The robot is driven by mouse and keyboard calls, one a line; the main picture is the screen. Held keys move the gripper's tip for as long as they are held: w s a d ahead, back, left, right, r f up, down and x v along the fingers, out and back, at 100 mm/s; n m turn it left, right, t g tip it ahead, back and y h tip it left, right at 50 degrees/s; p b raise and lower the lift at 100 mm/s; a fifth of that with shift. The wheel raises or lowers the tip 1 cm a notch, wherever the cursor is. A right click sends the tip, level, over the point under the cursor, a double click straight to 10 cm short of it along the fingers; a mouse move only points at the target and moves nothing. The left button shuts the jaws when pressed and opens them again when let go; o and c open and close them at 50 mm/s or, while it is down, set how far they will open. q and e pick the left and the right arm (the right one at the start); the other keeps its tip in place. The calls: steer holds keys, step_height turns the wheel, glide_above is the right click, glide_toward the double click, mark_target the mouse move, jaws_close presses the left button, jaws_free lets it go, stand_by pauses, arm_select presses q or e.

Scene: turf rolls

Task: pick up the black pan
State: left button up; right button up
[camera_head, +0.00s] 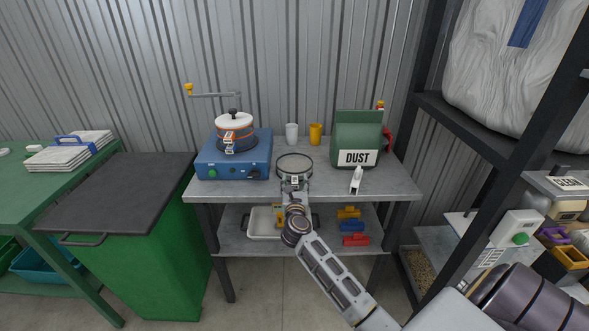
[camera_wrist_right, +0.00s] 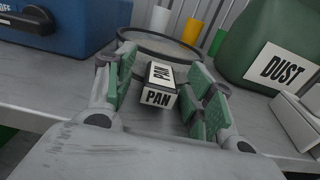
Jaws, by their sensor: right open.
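The black pan (camera_head: 294,163) sits on the grey table top, a round shallow dish with a dark rim and a grey inside. In the right wrist view its rim (camera_wrist_right: 165,45) lies just beyond a block labelled PAN (camera_wrist_right: 160,84), which faces me. My right gripper (camera_head: 295,190) reaches in from the front edge. In the wrist view its green-padded fingers (camera_wrist_right: 165,88) are open, one on each side of the labelled block, with gaps showing. My left gripper is not in view.
A blue burner unit (camera_head: 233,160) with a pot stands left of the pan. White (camera_head: 292,134) and yellow (camera_head: 316,134) cups are behind it. A green DUST bag (camera_head: 358,133) and a white bottle-like item (camera_head: 356,181) are to the right. A lower shelf holds a tray (camera_head: 262,224).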

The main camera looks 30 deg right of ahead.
steer(key=shift+c, duration=0.3)
jaws_close()
steer(key=shift+r, duration=0.2)
